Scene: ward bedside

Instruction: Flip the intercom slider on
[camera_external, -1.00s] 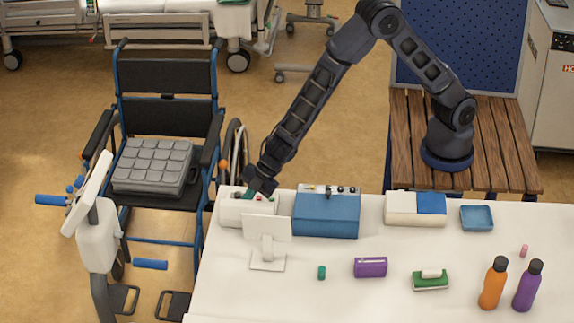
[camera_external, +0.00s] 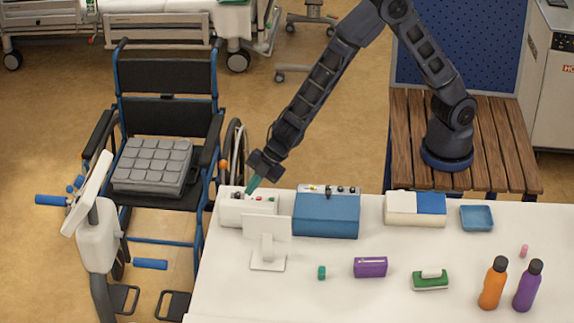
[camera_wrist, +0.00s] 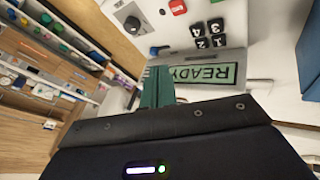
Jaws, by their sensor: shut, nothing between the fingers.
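A white box with small controls on its sloped top, which looks like the intercom (camera_external: 247,212), stands at the table's back left corner. I cannot tell which small part is the slider. My gripper (camera_external: 252,186) has green fingers, shut and empty, pointing down just above the box's top. In the wrist view the fingers (camera_wrist: 157,80) cover part of the panel beside the display.
A blue box with knobs (camera_external: 327,213) stands right beside the white box. A white stand (camera_external: 267,237) is in front of it. A purple block (camera_external: 370,267), a green-and-white block (camera_external: 430,281) and two bottles (camera_external: 494,284) stand further right. A wheelchair (camera_external: 165,120) is left of the table.

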